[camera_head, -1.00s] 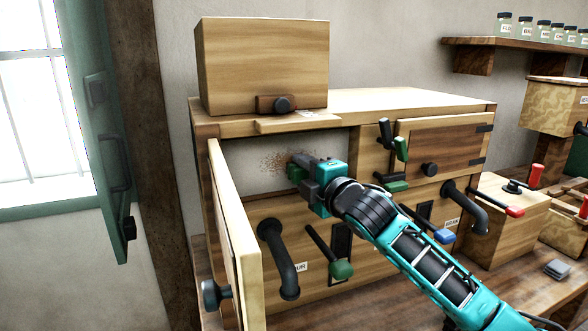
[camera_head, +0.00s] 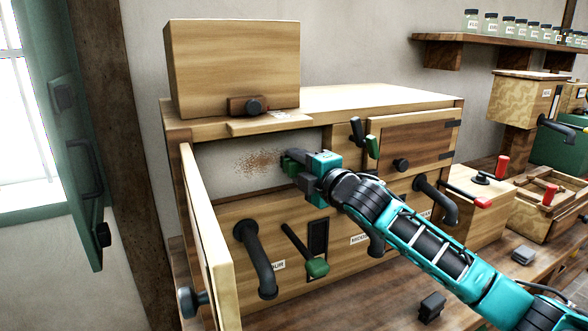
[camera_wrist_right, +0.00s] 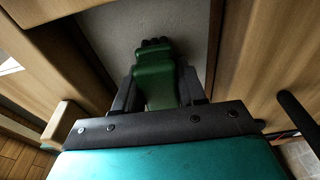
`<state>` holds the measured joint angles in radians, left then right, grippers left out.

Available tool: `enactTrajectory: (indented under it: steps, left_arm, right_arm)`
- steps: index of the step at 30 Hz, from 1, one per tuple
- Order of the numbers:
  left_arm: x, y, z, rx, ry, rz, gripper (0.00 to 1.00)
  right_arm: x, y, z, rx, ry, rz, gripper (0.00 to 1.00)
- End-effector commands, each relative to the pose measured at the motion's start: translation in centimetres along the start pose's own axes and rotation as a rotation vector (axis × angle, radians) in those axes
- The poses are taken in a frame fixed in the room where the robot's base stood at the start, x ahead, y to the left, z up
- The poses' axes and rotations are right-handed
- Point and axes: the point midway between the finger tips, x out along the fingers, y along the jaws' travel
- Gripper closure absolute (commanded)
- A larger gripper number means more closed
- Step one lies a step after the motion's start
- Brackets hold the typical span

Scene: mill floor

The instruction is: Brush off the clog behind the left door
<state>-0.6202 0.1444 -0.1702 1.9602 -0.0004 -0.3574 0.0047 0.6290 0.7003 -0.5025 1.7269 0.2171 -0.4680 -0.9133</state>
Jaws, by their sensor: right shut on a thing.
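The left door (camera_head: 205,235) of the wooden cabinet stands open toward me. Behind it is a pale recess with a patch of brown specks, the clog (camera_head: 258,162), on its back surface. My right gripper (camera_head: 298,164) reaches into the right part of the opening, just right of the specks. It is shut on a green-handled tool, which looks like the brush (camera_wrist_right: 153,75). The tool points away from me, with a dark tip near the pale surface in the right wrist view. Whether the tip touches that surface I cannot tell. My left gripper is not in view.
A wooden box (camera_head: 232,70) stands on the cabinet top. Dark curved pipes (camera_head: 258,262) and a green-knobbed lever (camera_head: 316,267) stick out below the opening. The right door (camera_head: 410,142) is shut. A green shutter (camera_head: 75,140) stands at the left.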

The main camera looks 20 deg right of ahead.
Motion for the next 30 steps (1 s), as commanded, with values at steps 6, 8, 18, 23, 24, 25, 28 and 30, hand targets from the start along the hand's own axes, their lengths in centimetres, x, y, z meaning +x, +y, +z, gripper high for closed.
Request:
enactTrajectory:
  steps: [6,8,18,23,24,25,28,30]
  left_arm:
    - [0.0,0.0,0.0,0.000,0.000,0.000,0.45]
    - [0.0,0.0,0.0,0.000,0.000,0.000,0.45]
    - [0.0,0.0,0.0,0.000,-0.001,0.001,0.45]
    - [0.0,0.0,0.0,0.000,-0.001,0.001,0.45]
    - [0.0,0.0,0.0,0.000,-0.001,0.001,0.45]
    - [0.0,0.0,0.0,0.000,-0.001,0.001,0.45]
    - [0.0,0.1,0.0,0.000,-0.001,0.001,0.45]
    - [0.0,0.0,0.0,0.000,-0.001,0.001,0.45]
  right_arm:
    - [0.0,0.6,-0.5,0.002,0.002,0.003,0.84]
    - [0.1,0.6,-0.9,0.002,0.003,0.004,0.84]
    - [0.4,0.5,-3.4,0.001,0.002,0.002,0.84]
    - [0.5,0.5,-3.9,0.002,0.003,0.003,0.84]
    - [0.6,0.5,-4.2,0.003,0.004,0.003,0.84]
    - [0.7,0.5,-4.4,0.003,0.004,0.003,0.84]
    - [0.8,0.6,-5.2,0.002,0.004,0.003,0.84]
    - [1.0,0.5,-5.9,0.002,0.005,0.004,0.84]
